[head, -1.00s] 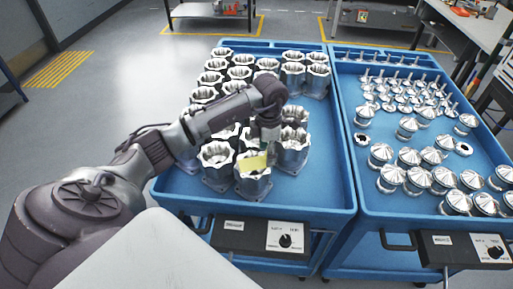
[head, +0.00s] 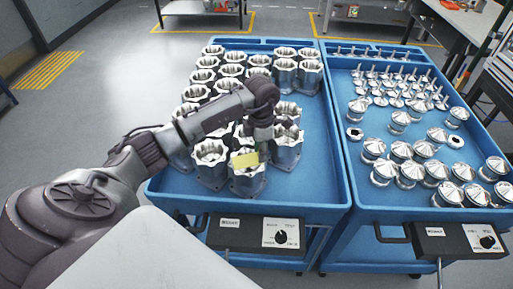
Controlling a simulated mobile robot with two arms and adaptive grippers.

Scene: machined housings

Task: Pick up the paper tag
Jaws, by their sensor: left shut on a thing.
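The paper tag (head: 244,160) is a small yellow rectangle at the front of the left blue cart. It shows just above the front metal housing (head: 247,183), and I cannot tell whether it touches the housing's rim. My left gripper (head: 262,150) reaches in from the left and points down at the tag's right end. It is shut on the tag; its fingertips are small and partly hidden among the housings. My right gripper is not in view.
Several open-topped machined housings (head: 210,155) crowd around the gripper on the left cart (head: 310,190). The right cart (head: 350,185) carries several domed metal parts (head: 383,170) and stemmed parts. The left cart's front right corner is bare.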

